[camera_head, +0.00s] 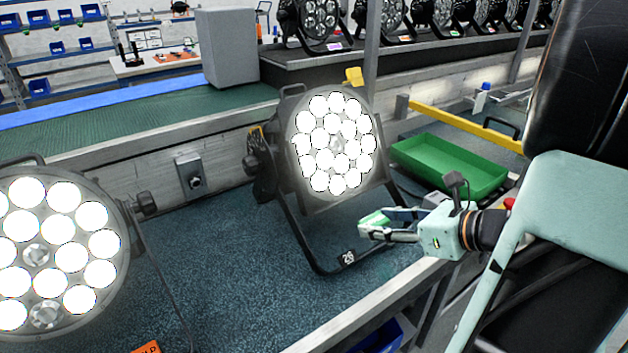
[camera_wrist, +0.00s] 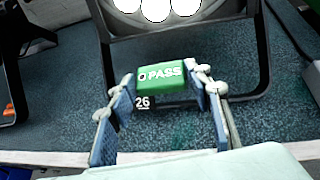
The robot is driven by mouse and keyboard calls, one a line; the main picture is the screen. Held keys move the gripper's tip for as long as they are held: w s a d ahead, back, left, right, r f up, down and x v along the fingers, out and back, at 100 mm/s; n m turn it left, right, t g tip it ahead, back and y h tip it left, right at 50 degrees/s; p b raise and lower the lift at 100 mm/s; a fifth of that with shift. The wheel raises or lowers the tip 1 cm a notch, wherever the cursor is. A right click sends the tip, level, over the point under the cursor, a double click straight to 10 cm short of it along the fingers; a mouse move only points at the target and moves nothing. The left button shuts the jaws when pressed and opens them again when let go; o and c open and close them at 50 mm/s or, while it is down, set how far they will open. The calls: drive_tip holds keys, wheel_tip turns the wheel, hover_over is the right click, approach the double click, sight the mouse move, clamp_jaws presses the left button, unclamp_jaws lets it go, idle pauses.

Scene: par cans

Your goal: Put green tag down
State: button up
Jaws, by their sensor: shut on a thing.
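The green tag (camera_wrist: 161,75) reads "PASS" and is held between the two fingers of my gripper (camera_wrist: 166,84) in the wrist view. In the head view the tag (camera_head: 374,221) shows at the fingertips of my gripper (camera_head: 376,227), in front of a lit par can (camera_head: 335,143). My gripper is shut on the tag. The par can stands on a black frame on the blue-grey mat (camera_head: 250,270). I cannot tell whether the tag touches the mat.
Another lit par can (camera_head: 55,250) stands at the left. A green tray (camera_head: 450,165) is behind my gripper, beside a yellow bar (camera_head: 465,125). An orange tag (camera_head: 146,347) lies at the front edge. The mat between the par cans is clear.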

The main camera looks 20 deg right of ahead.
drive_tip(key=b, duration=0.3)
hover_over(372, 241)
drive_tip(key=f, duration=0.6)
drive_tip(key=shift+s+a+f, duration=0.1)
drive_tip(key=shift+s+f, duration=0.15)
drive_tip(key=shift+s, duration=0.1)
drive_tip(key=shift+w+f+b, duration=0.2)
drive_tip(key=shift+f+b, duration=0.05)
drive_tip(key=shift+f, duration=0.75)
drive_tip(key=shift+w+f+b, duration=0.2)
drive_tip(key=shift+f+b, duration=0.05)
drive_tip(key=shift+f, duration=0.75)
drive_tip(key=shift+f, duration=0.25)
drive_tip(key=o, duration=0.9)
drive_tip(key=shift+r, duration=0.1)
drive_tip(key=shift+o, duration=0.2)
drive_tip(key=shift+r, duration=0.1)
drive_tip(key=shift+s+d+r, duration=0.1)
drive_tip(key=shift+d+r, duration=0.1)
drive_tip(key=p+v, duration=0.3)
drive_tip(key=v, duration=0.8)
drive_tip(key=shift+s+d+r, duration=0.1)
drive_tip(key=shift+s, duration=0.25)
